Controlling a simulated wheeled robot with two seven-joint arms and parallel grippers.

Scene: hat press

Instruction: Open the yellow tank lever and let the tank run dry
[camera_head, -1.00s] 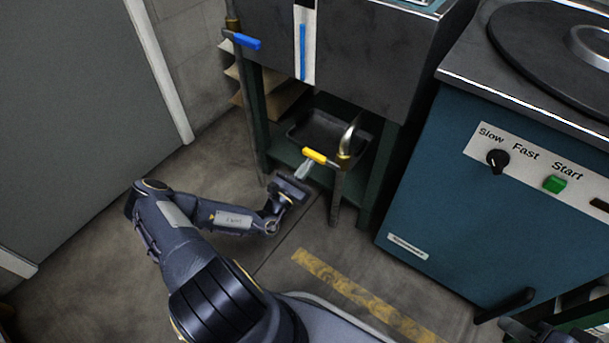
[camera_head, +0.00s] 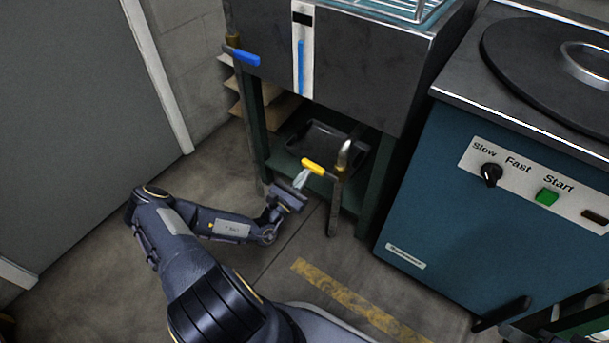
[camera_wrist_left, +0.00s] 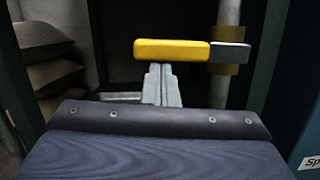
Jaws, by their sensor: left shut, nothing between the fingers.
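The yellow tank lever (camera_head: 314,167) sits on a tap at the end of a pipe below the dark tank (camera_head: 365,65). The lever handle points left from the tap, and it also shows in the left wrist view (camera_wrist_left: 172,50). My left gripper (camera_head: 301,180) is shut and empty, with its fingertips just below and in front of the lever. In the wrist view the fingers (camera_wrist_left: 160,85) rise to the handle's underside; I cannot tell whether they touch. A white gauge strip on the tank front carries a tall blue bar (camera_head: 301,65).
A blue lever (camera_head: 246,58) is at the tank's left side. A dark tray (camera_head: 322,139) lies on the shelf under the tank. A teal machine (camera_head: 470,220) with a knob and green button stands close on the right. Floor is open in front.

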